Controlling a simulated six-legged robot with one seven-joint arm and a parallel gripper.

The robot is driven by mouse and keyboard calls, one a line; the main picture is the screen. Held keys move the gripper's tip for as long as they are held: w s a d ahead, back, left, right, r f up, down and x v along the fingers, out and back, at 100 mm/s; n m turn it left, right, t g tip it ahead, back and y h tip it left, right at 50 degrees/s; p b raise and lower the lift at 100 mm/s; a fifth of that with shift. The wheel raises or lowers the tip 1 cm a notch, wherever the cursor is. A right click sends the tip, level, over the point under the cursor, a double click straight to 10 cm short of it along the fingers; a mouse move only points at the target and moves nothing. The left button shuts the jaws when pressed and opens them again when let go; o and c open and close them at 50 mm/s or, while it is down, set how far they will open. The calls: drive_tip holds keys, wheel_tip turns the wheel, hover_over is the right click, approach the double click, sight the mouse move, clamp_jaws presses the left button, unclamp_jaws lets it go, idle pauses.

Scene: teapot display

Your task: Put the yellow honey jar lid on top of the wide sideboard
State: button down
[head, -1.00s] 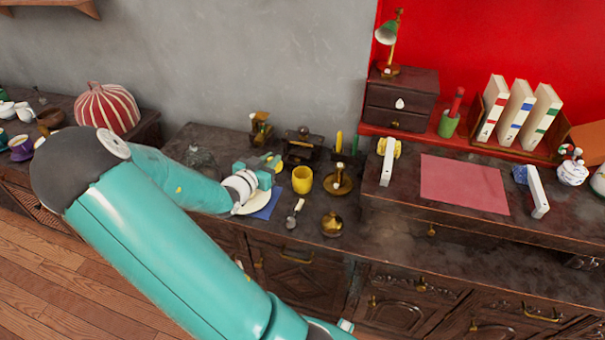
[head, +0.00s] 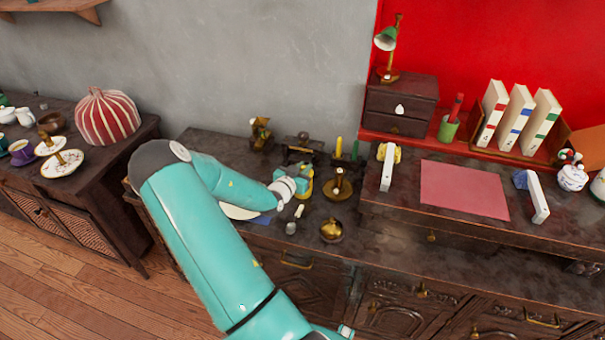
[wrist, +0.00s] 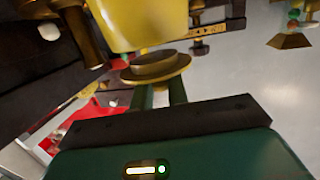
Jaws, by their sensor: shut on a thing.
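My gripper (wrist: 163,95) is shut on the yellow lid (wrist: 156,68), a round disc with a raised, darker middle, at the fingertips in the wrist view. A bright yellow jar (wrist: 143,22) stands just beyond the lid; I cannot tell whether they touch. In the head view my gripper (head: 303,186) is low over the dark middle sideboard (head: 375,235) and covers most of the jar. The lid is hardly visible there.
A brass candle holder (head: 338,186) and a round brass pot (head: 333,230) stand close to the right of my gripper. A raised desk top with a pink mat (head: 463,189) is farther right.

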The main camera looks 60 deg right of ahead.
drive_tip(key=shift+a+f, duration=0.15)
drive_tip(key=shift+f, duration=0.9)
drive_tip(key=c, duration=1.4)
unclamp_jaws()
drive_tip(key=shift+f, duration=0.1)
drive_tip(key=shift+o, duration=0.2)
drive_tip(key=shift+f, duration=0.1)
drive_tip(key=w+a+r, duration=0.1)
drive_tip(key=a, duration=1.2)
drive_tip(key=shift+a+r, duration=0.35)
drive_tip(key=shift+r, duration=0.05)
